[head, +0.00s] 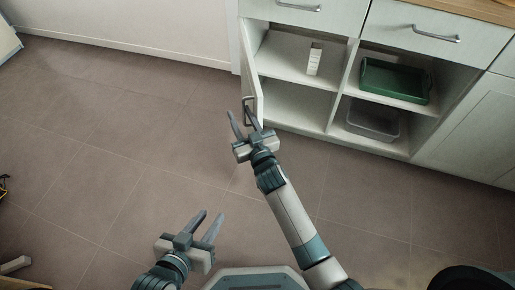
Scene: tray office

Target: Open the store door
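The store door (251,77) is a pale cabinet door at the left of an open cabinet. It stands swung out, seen almost edge-on, and the compartments behind it show. Its metal handle (247,99) is near its lower outer end, partly hidden by my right gripper. My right gripper (240,111) is at the handle with its fingers spread; one finger overlaps the handle, and I cannot tell whether they touch. My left gripper (209,215) is open and empty over the floor, lower left of the cabinet.
In the cabinet (350,75) are a white box (314,59), a green tray (394,80) and a clear bin (372,121). Drawers with handles sit above, and a closed door panel (470,135) is at right. The tiled floor (110,140) at left is mostly free.

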